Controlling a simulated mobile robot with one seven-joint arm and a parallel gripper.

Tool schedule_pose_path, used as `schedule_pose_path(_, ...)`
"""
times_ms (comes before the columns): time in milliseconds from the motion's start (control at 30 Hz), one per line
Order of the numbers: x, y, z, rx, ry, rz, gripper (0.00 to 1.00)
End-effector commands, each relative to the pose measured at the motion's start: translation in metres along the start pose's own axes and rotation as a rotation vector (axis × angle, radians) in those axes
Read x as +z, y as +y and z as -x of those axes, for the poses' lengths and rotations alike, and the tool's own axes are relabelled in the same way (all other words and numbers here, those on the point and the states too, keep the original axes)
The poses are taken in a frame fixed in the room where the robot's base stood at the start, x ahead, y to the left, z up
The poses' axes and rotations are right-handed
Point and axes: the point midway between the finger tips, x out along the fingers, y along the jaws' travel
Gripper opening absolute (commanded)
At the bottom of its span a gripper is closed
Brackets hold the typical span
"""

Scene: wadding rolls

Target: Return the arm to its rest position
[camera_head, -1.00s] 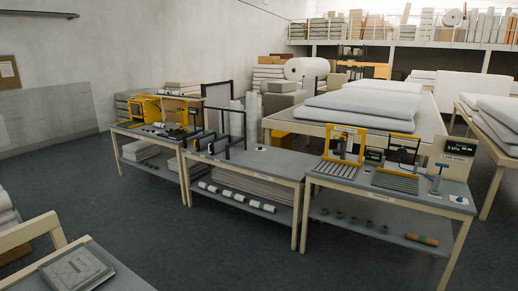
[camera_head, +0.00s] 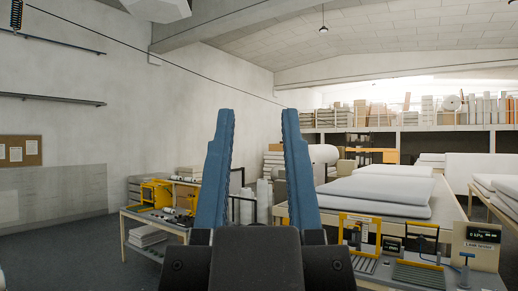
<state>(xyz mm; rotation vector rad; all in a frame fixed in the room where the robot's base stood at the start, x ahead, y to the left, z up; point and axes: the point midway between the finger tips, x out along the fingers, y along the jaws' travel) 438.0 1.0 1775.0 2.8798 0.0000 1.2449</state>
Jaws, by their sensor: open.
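My gripper (camera_head: 258,125) stands upright in the lower middle of the head view. Its two blue fingers point up and are wide apart, with nothing between them. The dark palm below hides the middle workbench and part of the floor. The fingers are clear of the benches in the picture; their distance from them cannot be told.
A left bench (camera_head: 150,222) carries yellow equipment. At the right are a yellow frame (camera_head: 359,235) and a display panel (camera_head: 474,240). Large white wadding slabs (camera_head: 375,190) lie on a table behind. Open floor (camera_head: 65,255) shows at the left.

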Motion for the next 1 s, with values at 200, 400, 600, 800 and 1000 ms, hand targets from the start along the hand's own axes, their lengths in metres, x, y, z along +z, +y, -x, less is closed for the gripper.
schedule_pose_path(200,0.002,0.0,0.0,0.0,-0.004,0.0,0.44)
schedule_pose_path(400,0.02,0.0,0.019,0.001,-0.006,0.0,0.44)
schedule_pose_path(600,0.058,0.001,0.059,0.002,-0.005,0.001,0.44)
schedule_pose_path(800,0.087,0.001,0.09,0.003,-0.005,0.001,0.44)
schedule_pose_path(1000,0.09,0.001,0.092,0.004,-0.005,0.002,0.44)
